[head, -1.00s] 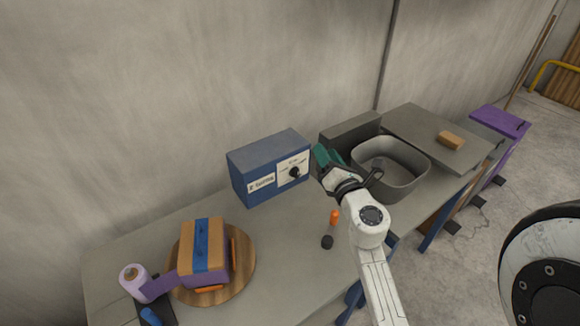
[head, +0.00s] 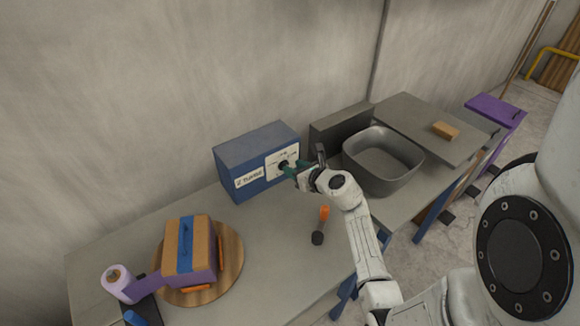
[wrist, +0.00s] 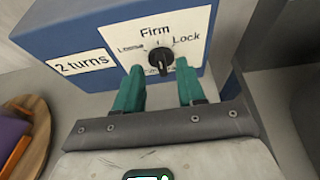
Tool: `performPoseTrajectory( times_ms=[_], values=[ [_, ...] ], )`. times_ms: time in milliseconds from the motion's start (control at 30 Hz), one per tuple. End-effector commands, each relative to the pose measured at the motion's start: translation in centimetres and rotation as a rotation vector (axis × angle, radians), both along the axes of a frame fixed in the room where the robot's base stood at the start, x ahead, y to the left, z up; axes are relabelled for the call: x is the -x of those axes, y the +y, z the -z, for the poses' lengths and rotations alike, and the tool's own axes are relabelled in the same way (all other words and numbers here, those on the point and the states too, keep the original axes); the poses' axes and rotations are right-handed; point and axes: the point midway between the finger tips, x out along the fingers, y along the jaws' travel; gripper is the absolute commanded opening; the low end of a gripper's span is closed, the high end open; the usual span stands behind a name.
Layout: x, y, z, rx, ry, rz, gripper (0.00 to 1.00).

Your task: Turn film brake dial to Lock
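The film brake dial (wrist: 160,54) is a black knob on a white plate marked Loose, Firm and Lock, on the front of a blue box (wrist: 100,28). In the wrist view the knob's grip stands roughly upright, below Firm; its exact setting is hard to tell. My gripper (wrist: 160,66) has two teal fingers, spread apart on either side of the knob and a little short of it or just at it. Nothing is held between them. In the head view my gripper (head: 292,171) is right in front of the dial (head: 283,165) and partly covers it.
A sign on the box (head: 240,155) reads "2 turns". A grey basin (head: 383,160) stands to the right. A wrapped box (head: 190,250) sits on a round wooden board at left. An orange-and-black tool (head: 319,226) lies on the table (head: 270,265) in front.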

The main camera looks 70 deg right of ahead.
Motion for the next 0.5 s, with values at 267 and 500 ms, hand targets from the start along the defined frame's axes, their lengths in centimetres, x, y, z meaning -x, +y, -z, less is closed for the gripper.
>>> performPoseTrajectory(
  times_ms=[267,500],
  values=[
    [-2.3,-1.4,1.2,0.000,0.000,0.000,0.39],
    [-2.6,-1.6,1.2,0.000,0.000,0.001,0.39]
  ],
)
